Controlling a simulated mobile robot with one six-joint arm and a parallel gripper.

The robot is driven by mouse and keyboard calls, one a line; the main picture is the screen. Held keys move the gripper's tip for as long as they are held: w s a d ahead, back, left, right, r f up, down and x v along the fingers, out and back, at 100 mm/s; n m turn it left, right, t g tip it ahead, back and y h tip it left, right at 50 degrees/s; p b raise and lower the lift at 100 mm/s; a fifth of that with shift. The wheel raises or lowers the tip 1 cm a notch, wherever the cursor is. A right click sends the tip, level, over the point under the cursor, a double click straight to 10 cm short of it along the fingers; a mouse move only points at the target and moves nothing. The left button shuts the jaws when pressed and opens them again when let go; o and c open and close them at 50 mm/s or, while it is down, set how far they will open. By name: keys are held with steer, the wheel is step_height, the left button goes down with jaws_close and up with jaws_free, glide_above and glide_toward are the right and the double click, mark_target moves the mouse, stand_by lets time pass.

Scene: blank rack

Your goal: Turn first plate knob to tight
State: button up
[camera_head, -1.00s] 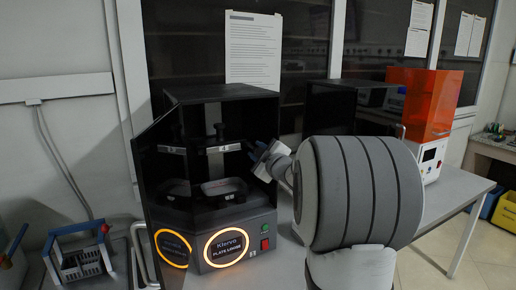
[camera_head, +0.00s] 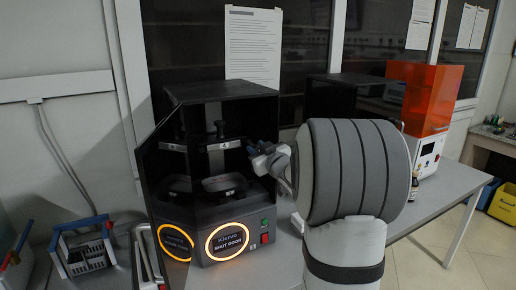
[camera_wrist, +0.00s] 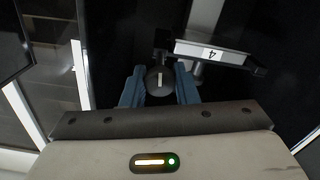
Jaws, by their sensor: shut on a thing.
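In the wrist view a round black knob (camera_wrist: 159,82) with a white upright mark sits between the two blue fingers of my gripper (camera_wrist: 160,88), which is shut on it. Beside it is the grey build plate (camera_wrist: 205,52) with a white label that reads 4 upside down. In the head view my gripper (camera_head: 252,149) reaches in from the right to the right end of the plate (camera_head: 222,146) inside the open black machine (camera_head: 225,92). The knob is hidden by the fingers there. The lit ring display (camera_head: 227,243) reads SHUT DOOR.
The machine's dark door (camera_head: 164,190) stands open at the left and mirrors the interior. A shallow tray (camera_head: 222,183) lies below the plate. A blue-handled basket (camera_head: 85,250) stands at lower left. An orange-covered machine (camera_head: 425,95) stands farther right on the bench.

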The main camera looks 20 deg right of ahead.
mark_target(259, 150)
stand_by(0.4)
steer(key=o, duration=0.9)
steer(key=shift+o, duration=0.2)
steer(key=s, duration=0.6)
steer(key=shift+s+d+b, duration=0.15)
steer(key=shift+s+b, duration=0.05)
steer(key=shift+b, duration=0.2)
steer(key=shift+s, duration=0.7)
